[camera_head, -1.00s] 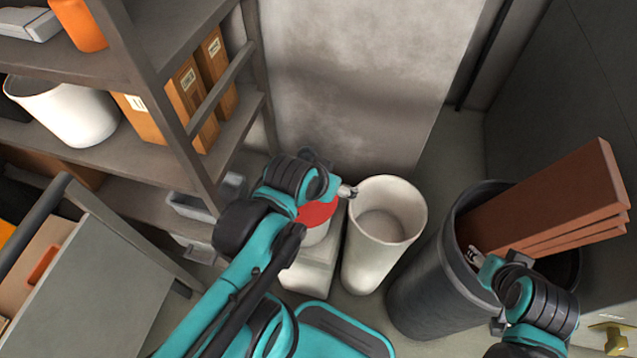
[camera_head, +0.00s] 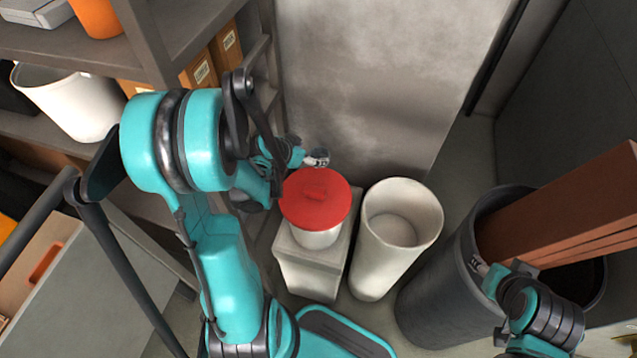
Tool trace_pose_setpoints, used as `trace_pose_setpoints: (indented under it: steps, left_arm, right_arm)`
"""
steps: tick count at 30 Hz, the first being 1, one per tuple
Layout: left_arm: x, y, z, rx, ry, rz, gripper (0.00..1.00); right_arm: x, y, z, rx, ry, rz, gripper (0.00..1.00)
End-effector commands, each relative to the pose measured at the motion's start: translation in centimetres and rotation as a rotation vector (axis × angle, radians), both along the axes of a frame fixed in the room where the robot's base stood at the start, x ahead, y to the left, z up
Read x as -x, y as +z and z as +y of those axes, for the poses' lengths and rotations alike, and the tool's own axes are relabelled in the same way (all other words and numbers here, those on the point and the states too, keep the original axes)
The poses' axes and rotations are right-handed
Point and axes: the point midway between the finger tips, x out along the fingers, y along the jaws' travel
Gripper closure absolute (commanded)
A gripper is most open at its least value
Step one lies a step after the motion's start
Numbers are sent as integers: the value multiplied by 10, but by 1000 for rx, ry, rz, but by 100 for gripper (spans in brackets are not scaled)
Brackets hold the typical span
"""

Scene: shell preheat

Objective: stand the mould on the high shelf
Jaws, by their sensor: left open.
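I cannot tell for sure which thing is the mould; none is clearly one. A white tub with a red lid (camera_head: 315,199) stands upright on a pale block (camera_head: 310,271). My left gripper (camera_head: 320,157) is open and holds nothing that I can see. It shows just past the far edge of the red lid, apart from it. The high shelf (camera_head: 60,52) is at the upper left, only partly in view. My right gripper (camera_head: 476,265) is at the dark bin's near side; its jaws are too small to read.
A tall white open bin (camera_head: 398,232) stands right of the block. A dark bin (camera_head: 437,305) holds brown boards (camera_head: 565,215). An orange container (camera_head: 97,17) and grey tray (camera_head: 35,10) occupy the high shelf. A white bucket (camera_head: 72,100) and cardboard boxes (camera_head: 228,45) are below.

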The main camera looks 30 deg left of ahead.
Motion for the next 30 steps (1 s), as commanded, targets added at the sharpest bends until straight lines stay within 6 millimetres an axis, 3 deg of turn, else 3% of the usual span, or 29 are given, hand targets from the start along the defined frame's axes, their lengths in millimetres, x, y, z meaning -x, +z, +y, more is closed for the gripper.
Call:
trace_pose_setpoints:
  steps: [13,21,23,30]
  left_arm:
    - [-36,-46,-8,-1,-2,1,23]
    - [-41,-49,-8,0,1,1,23]
    - [-41,-49,-8,0,1,1,34]
    - [-41,-49,-8,0,1,2,97]
  right_arm:
    - [0,-29,0,0,0,0,53]
    - [0,-29,0,0,0,0,53]
    - [0,-29,0,0,0,0,53]
    - [0,-29,0,0,0,0,53]
